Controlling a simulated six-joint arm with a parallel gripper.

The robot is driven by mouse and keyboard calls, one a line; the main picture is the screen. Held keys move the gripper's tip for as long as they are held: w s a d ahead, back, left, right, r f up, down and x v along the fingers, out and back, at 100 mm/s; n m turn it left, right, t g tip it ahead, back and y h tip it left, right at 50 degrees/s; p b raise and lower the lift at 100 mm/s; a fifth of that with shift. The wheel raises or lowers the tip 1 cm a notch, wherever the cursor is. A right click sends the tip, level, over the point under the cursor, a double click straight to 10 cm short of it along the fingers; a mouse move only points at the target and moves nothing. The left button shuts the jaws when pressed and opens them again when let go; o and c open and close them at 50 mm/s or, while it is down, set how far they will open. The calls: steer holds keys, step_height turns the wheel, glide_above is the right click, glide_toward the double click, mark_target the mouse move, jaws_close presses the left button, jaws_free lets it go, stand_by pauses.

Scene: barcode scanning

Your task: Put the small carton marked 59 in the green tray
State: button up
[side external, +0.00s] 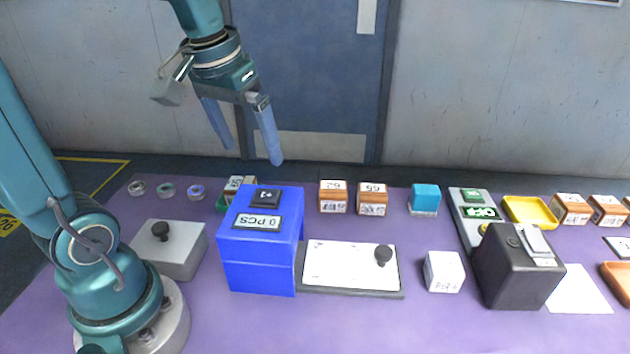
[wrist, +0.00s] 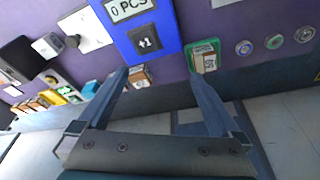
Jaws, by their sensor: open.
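My gripper (side external: 252,155) is open and empty, high above the back of the table, behind and above the blue box. Both fingers also show in the wrist view (wrist: 158,76). The green tray (wrist: 193,47) is beside the blue box; in the side view it is mostly hidden behind that box. A small brown carton with a white label (wrist: 209,62) lies in the tray, also partly visible in the side view (side external: 240,183); its number looks like 59 but is not certain. Two similar cartons stand right of the blue box, the left one (side external: 333,198) and the right one (side external: 372,200), with inverted-looking labels.
The blue box (side external: 260,250) with a counter sign is tall beside the tray. A white plate with a black knob (side external: 350,266), a teal block (side external: 425,198), a black device (side external: 515,270) and a yellow tray (side external: 530,212) stand to the right. Tape rings (side external: 166,190) lie left.

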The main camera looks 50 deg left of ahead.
steer(key=s+d+f+m+t, duration=0.1)
steer(key=s+d, duration=0.1)
steer(key=s+d+f+m, duration=0.1)
steer(key=s+d, duration=0.1)
steer(key=s+d+m+t+h, duration=0.1)
steer(key=s+d, duration=0.2)
steer(key=shift+d+f+m+t, duration=0.1)
steer(key=shift+f+m+t, duration=0.2)
steer(key=shift+f+m, duration=0.1)
steer(key=shift+s+d+f, duration=0.2)
stand_by(0.5)
